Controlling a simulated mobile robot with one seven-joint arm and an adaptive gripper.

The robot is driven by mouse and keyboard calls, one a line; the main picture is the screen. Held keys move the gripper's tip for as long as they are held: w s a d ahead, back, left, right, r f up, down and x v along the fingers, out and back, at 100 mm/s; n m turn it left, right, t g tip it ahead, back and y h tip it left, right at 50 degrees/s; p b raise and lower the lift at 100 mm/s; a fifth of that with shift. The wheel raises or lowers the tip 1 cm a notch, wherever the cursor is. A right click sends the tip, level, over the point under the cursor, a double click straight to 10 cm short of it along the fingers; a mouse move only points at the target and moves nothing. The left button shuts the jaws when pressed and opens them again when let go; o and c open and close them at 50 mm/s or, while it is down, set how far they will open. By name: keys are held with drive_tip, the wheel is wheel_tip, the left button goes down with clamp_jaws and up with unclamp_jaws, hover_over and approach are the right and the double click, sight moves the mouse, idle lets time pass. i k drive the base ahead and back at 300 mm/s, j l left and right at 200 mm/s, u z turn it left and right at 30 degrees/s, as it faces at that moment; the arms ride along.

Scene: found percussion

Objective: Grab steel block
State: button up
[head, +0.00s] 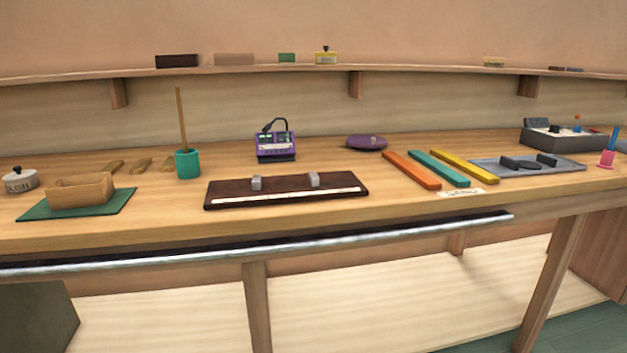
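Two small grey metal-looking blocks stand on a dark brown board near the middle of the workbench in the head view. The left grey block (256,183) and the right grey block (314,179) are apart from each other. The dark board (225,188) has a pale strip along its front edge. I cannot tell which block is the steel block. My gripper is not in view.
The workbench (420,205) has a metal rail (300,244) along its front. A wooden box (82,190) on a green mat and a teal cup (187,164) stand left. A purple device (275,146) is behind. Coloured bars (438,168) and a grey tray (570,164) lie right.

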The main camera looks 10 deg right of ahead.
sight(314, 179)
drive_tip(key=l+u, duration=0.2)
drive_tip(key=u, duration=1.1)
drive_tip(key=l+u, duration=0.45)
drive_tip(key=k+l+u, duration=0.15)
drive_tip(key=l+u, duration=0.35)
drive_tip(key=k+l+u, duration=0.15)
drive_tip(key=l, duration=0.2)
drive_tip(key=k+l+u, duration=0.35)
drive_tip(key=l, duration=0.35)
drive_tip(key=k+l+u, duration=0.1)
drive_tip(key=k+l, duration=1.15)
drive_tip(key=l, duration=0.15)
